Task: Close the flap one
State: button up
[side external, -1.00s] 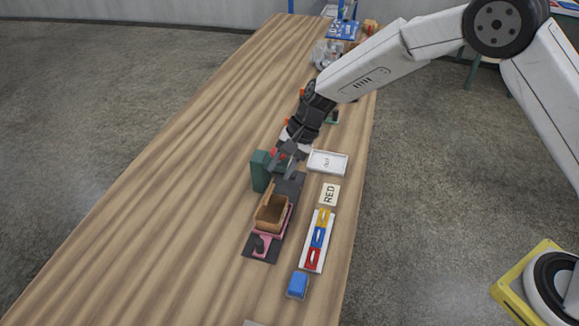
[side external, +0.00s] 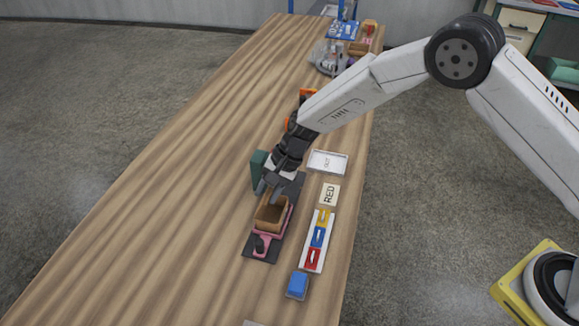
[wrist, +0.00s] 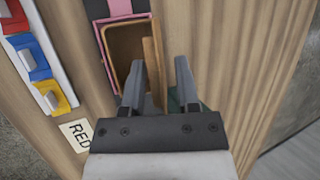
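A small brown open box (side external: 270,217) sits on a pink holder on a dark base on the table; it also shows in the wrist view (wrist: 123,44). Its wooden flap (wrist: 154,72) appears as a narrow board standing up along one side, so the box mouth is uncovered. My gripper (wrist: 158,68) is open, pointing down at the flap side of the box, with one finger on each side of the board in the wrist view. I cannot tell whether either finger touches it. In the side view my gripper (side external: 267,189) hides most of the flap.
A green block (side external: 257,168) stands close beside my gripper. A RED card (side external: 329,194), a white tray (side external: 327,162), a strip with yellow, blue and red pieces (side external: 317,240) and a blue block (side external: 297,285) lie to the right. The table's left side is clear.

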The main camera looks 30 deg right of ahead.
jog(key=shift+a+f, duration=0.2)
jog(key=shift+f, duration=0.05)
jog(key=shift+c, duration=0.2)
grip_shut()
jog(key=shift+s+d+f+t+y, duration=0.1)
jog(key=shift+s+d+t+y, duration=0.1)
jog(key=shift+t+y, duration=0.1)
dwell(0.8)
jog(key=shift+s+d+f+n+t+y, duration=0.2)
jog(key=shift+s+d+f+t+y, duration=0.05)
jog(key=shift+t+y, duration=0.35)
jog(key=shift+s+d+f+n+t+y, duration=0.25)
jog(key=shift+t+y, duration=0.25)
jog(key=shift+y, duration=0.2)
jog(key=shift+s+d+f+n+t+y, duration=0.2)
jog(key=shift+f+n+t+y, duration=0.15)
jog(key=shift+t+y, duration=0.3)
jog(key=shift+s+d+f+n+t+y, duration=0.1)
jog(key=shift+d+f+n+t+y, duration=0.1)
jog(key=shift+f+t+y, duration=0.45)
jog(key=shift+r+y, duration=0.15)
jog(key=shift+y, duration=0.25)
